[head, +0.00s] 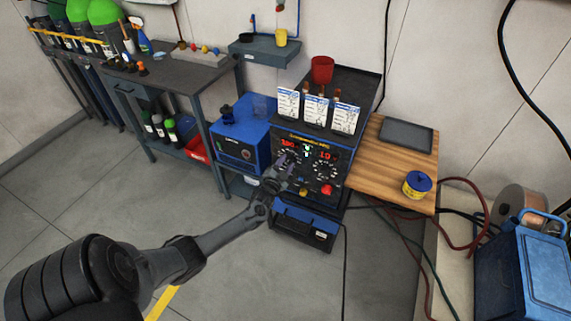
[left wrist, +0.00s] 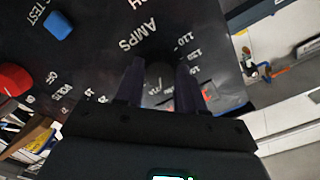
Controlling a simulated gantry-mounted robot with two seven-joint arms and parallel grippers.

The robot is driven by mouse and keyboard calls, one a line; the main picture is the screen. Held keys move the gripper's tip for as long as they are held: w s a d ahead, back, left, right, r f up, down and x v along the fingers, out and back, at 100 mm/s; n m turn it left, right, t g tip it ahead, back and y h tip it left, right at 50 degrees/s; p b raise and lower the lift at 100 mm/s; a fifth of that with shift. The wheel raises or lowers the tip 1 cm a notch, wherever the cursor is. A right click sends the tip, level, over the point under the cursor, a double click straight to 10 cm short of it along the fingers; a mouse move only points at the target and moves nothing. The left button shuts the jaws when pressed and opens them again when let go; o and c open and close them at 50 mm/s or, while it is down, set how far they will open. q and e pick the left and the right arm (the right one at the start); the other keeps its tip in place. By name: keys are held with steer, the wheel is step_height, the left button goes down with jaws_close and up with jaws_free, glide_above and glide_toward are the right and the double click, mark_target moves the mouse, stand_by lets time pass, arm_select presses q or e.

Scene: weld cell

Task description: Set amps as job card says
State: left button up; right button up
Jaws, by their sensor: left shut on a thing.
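The welder (head: 312,148) is a dark machine with red digits on its front panel; they are too small to read surely. My left gripper (head: 282,168) is at the left dial of that panel. In the left wrist view its two dark fingers (left wrist: 160,82) are shut on the black amps knob (left wrist: 160,72), under the printed word AMPS. The fingers hide much of the knob and its pointer. Three white job cards (head: 316,108) stand upright along the welder's top; their writing is too small to read. My right gripper is out of view.
A blue switch (left wrist: 58,25) and a red knob (left wrist: 14,79) are on the same panel. A red cup (head: 322,69) stands on top of the welder. A wooden table (head: 385,165) is at right, a blue unit (head: 240,150) at left. Cables run along the floor at right.

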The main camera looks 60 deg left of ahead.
arm_select(q)
steer(key=shift+m, duration=1.3)
steer(key=o, duration=1)
steer(key=shift+o, duration=0.2)
